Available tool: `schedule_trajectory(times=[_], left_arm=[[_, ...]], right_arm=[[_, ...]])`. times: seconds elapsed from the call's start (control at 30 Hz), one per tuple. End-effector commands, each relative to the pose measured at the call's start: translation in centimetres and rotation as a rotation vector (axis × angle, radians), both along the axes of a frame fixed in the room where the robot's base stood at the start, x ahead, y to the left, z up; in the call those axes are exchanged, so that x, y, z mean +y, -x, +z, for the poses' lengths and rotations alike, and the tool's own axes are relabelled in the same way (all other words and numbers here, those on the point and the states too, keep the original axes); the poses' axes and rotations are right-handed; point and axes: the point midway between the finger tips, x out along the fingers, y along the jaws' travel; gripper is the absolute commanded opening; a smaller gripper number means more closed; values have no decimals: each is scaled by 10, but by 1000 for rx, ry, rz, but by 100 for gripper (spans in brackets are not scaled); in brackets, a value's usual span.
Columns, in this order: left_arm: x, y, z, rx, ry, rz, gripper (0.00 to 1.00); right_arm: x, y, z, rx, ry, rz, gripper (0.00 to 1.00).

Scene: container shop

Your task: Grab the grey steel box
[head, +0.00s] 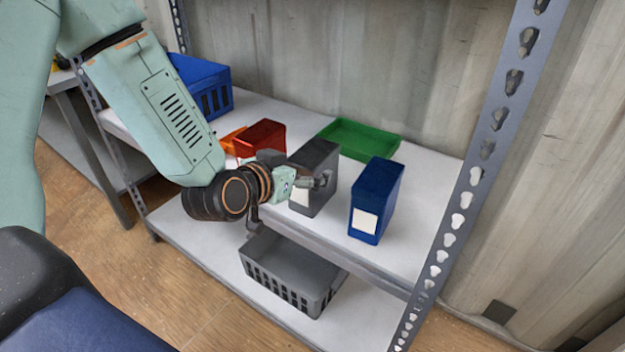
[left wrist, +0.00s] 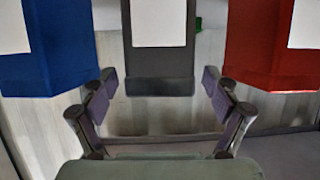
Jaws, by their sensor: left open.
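The grey steel box (head: 318,167) stands upright on the upper shelf, with a white label low on its front. My left gripper (head: 284,202) is at the front of this box and hides part of it. In the left wrist view the grey box (left wrist: 158,87) lies centred ahead, its white label between the lines of the two fingers. The left gripper (left wrist: 160,105) is open there, one finger toward each side of the box. I cannot tell whether the fingertips reach past its front face. My right gripper is not in view.
A blue box (head: 377,193) stands right of the grey one, and a red bin (head: 262,136) left. A green tray (head: 361,137) lies behind. A blue crate (head: 203,82) is far left. A grey basket (head: 290,270) sits on the lower shelf. A perforated post (head: 465,185) rises at right.

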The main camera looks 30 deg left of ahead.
Motion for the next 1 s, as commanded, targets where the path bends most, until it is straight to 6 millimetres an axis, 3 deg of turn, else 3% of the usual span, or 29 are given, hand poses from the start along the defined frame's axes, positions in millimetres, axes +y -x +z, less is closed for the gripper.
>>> schedule_trajectory(times=[0.3,0.63,1.0], left_arm=[[-2,-39,-17,-1,-4,-2,88],[-1,-46,-17,-1,0,-1,88],[-1,-46,-17,-1,0,-1,57]], right_arm=[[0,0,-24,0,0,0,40],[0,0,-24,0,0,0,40],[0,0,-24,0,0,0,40]])
